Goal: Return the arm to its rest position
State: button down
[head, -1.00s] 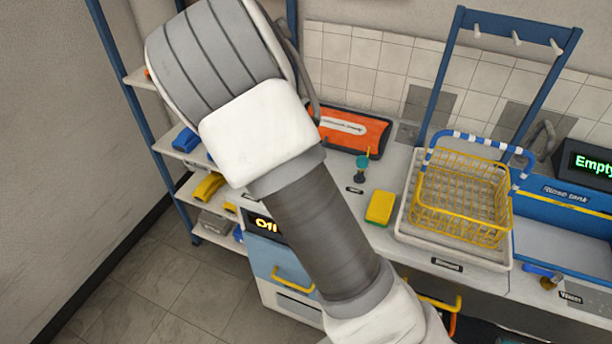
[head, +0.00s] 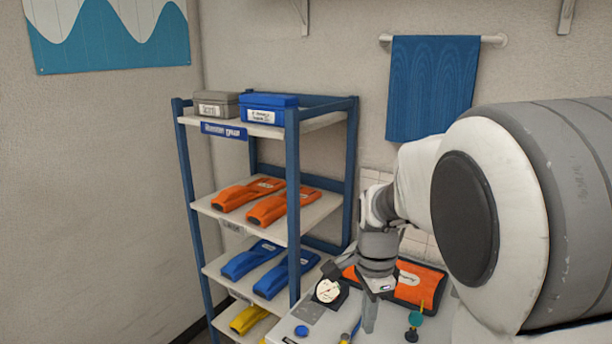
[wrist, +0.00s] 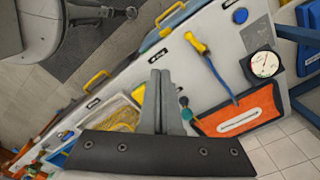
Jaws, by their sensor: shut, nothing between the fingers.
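My gripper (head: 369,322) hangs pointing down at the left end of the workbench in the head view, in front of an orange case (head: 412,283). In the wrist view my gripper (wrist: 161,75) has its two grey fingers together with nothing between them. My white and grey arm fills the right side of the head view and hides most of the bench.
A blue shelf rack (head: 294,200) with orange, blue and yellow fins stands left of the bench. A round gauge (head: 328,290) lies near my gripper.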

jog(key=s+d+r+n+t, duration=0.1)
jog(key=s+r+n+t, duration=0.1)
jog(key=s+r+n, duration=0.3)
jog(key=s+d+r+n+t, duration=0.1)
jog(key=s+r+n+t, duration=0.2)
jog(key=s+n, duration=0.7)
jog(key=shift+s+d+r+t, duration=0.2)
jog(key=shift+s+r+t, duration=0.1)
jog(key=shift+s+r, duration=0.85)
jog(key=shift+s+f, duration=0.1)
jog(key=shift+s, duration=0.15)
